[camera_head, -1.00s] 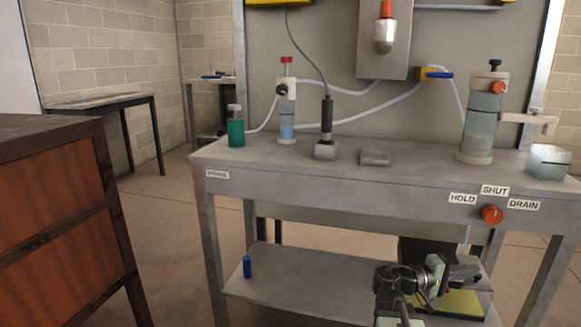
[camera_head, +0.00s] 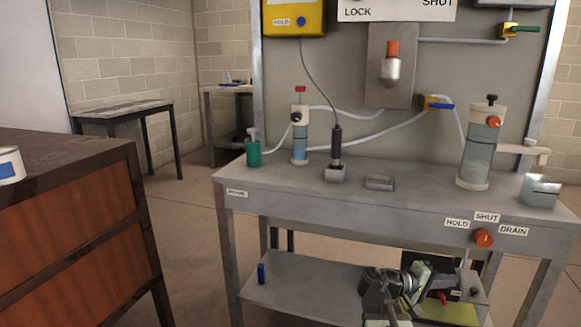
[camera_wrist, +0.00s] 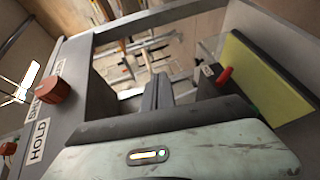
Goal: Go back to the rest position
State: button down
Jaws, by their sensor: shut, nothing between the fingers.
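My gripper (camera_head: 445,282) is in front of the lower part of the grey workbench (camera_head: 330,200), below the bench top and near the right end of the lower shelf. In the wrist view the dark fingers of my gripper (camera_wrist: 160,92) are together with nothing between them. The orange-red knob (camera_head: 484,238) with the HOLD, SHUT and DRAIN labels is on the bench front, above my gripper. The same knob (camera_wrist: 57,89) shows at the left of the wrist view.
A bin with a yellow-green panel (camera_head: 450,312) stands behind my gripper; that panel (camera_wrist: 265,75) is at the right in the wrist view. A blue cylinder (camera_head: 261,273) stands on the lower shelf (camera_head: 310,285). A brown cabinet (camera_head: 75,215) is at left. Open floor lies between.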

jog(key=s+a+f+g+y+p, duration=0.1)
jog(key=a+f+y+p, duration=0.3)
jog(key=a, duration=0.6)
jog(key=s+a+f+y+p, duration=0.1)
jog(key=a+f+y, duration=0.1)
jog(key=a+y, duration=0.6)
jog(key=s+a+f+g+y+p, duration=0.1)
jog(key=a+f+y+p, duration=0.25)
jog(key=a, duration=0.75)
notch_tip(320, 180, up, 38)
jog(key=a+p, duration=0.2)
jog(key=p, duration=3.6)
jog(key=shift+a+m, duration=0.15)
jog(key=shift+m, duration=0.15)
jog(key=shift+f, duration=0.1)
